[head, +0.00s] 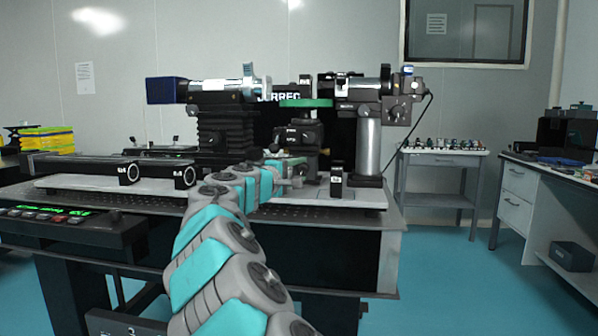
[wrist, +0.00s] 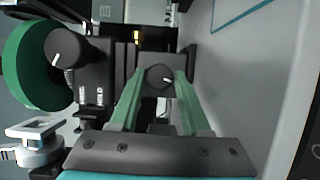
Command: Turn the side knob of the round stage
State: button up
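My gripper (wrist: 159,84) is open, one finger on each side of the knob, with a narrow gap seeming to show on both sides. A green disc (wrist: 30,66), which looks like the round stage's top, lies to the left, with a second marked dark knob (wrist: 68,49) beside it. In the head view the green disc (head: 305,102) sits above a dark mount (head: 303,134). My gripper (head: 298,170) is small there, in front of the mount.
A blue-ended optical tube (head: 212,91) on a dark stand is left of the disc. A microscope-like unit (head: 362,88) on a silver post (head: 368,140) is right. A small black block (head: 336,182) stands near my gripper. A pale metal part (wrist: 35,130) is left of my fingers.

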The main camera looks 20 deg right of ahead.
jog(key=o, duration=0.3)
